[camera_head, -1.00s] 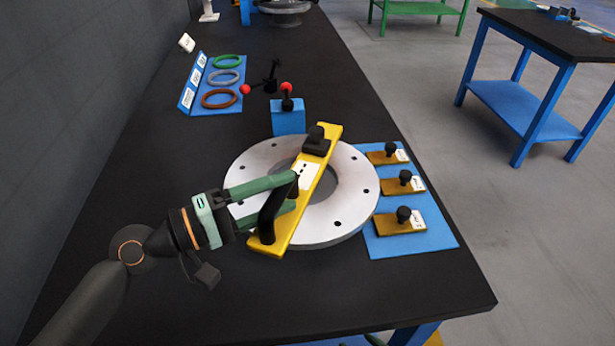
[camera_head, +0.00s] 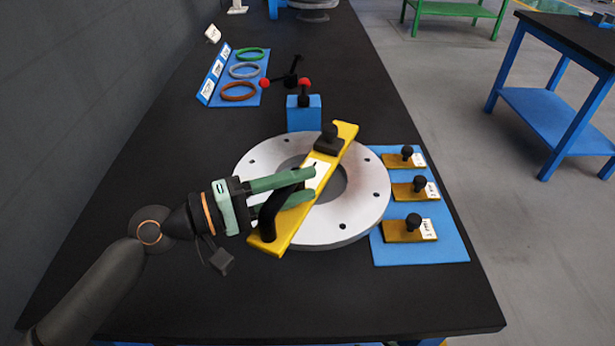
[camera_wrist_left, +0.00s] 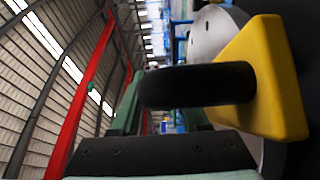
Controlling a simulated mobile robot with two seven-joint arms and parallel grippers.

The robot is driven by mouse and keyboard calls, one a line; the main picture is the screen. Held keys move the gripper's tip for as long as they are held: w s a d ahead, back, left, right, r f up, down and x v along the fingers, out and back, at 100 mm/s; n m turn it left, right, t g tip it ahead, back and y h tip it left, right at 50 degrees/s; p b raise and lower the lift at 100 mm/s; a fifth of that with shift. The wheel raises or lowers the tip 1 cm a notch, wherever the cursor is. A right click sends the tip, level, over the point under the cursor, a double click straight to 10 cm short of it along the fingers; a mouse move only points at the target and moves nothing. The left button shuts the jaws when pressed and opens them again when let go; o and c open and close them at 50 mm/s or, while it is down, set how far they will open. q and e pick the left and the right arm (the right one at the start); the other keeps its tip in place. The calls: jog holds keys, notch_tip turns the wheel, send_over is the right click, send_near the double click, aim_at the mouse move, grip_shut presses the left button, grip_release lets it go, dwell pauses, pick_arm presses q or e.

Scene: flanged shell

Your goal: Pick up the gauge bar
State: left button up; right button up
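The gauge bar (camera_head: 325,165) is a yellow bar lying diagonally across the top of a pale grey flange ring (camera_head: 362,208). It has a black arched handle (camera_head: 268,218) at its near end, a black knob at its far end and a white label. My left gripper (camera_head: 314,183) is at the handle, its two green fingers apart and reaching past it over the bar. In the left wrist view, the handle (camera_wrist_left: 200,85) crosses close in front of the fingers, beside the yellow bar end (camera_wrist_left: 268,85). Whether the fingers touch the handle is unclear. My right gripper is not in view.
A blue mat (camera_head: 440,252) with several small brass blocks with black knobs lies right of the flange. A blue block (camera_head: 304,115) with a lever stands behind it. Coloured rings (camera_head: 245,72) lie on a blue stand at the back left. The near black bench top is clear.

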pick_arm(q)
grip_shut()
dwell(0.8)
jog(key=shift+r, duration=0.15)
